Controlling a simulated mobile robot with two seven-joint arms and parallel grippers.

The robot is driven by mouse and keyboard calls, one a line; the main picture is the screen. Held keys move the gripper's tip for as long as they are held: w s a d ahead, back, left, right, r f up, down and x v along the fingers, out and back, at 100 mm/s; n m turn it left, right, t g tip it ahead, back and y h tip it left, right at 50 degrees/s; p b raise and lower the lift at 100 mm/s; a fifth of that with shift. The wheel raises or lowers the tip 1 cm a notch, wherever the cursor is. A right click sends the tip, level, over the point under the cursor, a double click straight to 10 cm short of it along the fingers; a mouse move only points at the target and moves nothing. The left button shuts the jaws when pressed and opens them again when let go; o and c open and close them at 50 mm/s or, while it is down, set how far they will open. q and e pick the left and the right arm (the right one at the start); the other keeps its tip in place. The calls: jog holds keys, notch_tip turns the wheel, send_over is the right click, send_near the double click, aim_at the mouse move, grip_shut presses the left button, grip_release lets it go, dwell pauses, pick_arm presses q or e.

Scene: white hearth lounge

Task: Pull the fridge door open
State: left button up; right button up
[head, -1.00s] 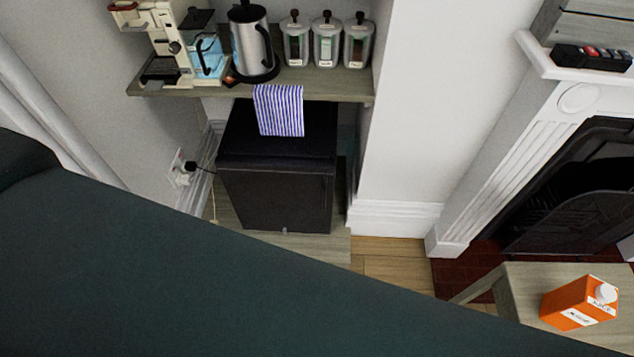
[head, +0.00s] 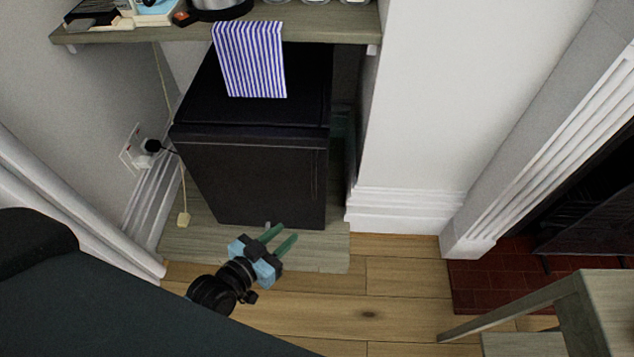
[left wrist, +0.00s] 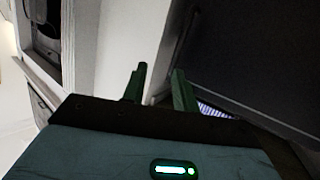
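The small black fridge (head: 250,180) stands under the wooden shelf in the head view, with its door shut. A thin vertical line, perhaps a handle, runs near the door's right edge. My left gripper (head: 281,238) is low in front of the fridge, by the door's lower edge, its two green fingers apart with nothing between them. In the left wrist view the fingers (left wrist: 160,88) are also apart, and the dark fridge (left wrist: 250,60) fills the upper right. I cannot tell whether a finger touches the door. My right gripper is not in view.
A striped towel (head: 250,60) hangs from the shelf (head: 320,30) over the fridge top. A white wall (head: 410,100) stands right of the fridge. Wooden floor (head: 390,285) is clear in front; a small table (head: 600,300) stands lower right.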

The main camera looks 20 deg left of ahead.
pick_arm(q)
jog(key=w+t+b, duration=0.3)
jog(key=w+b, duration=0.6)
jog(key=w, duration=1)
jog(key=shift+w+d+f+h, duration=0.2)
jog(key=shift+d+h, duration=0.2)
grip_shut()
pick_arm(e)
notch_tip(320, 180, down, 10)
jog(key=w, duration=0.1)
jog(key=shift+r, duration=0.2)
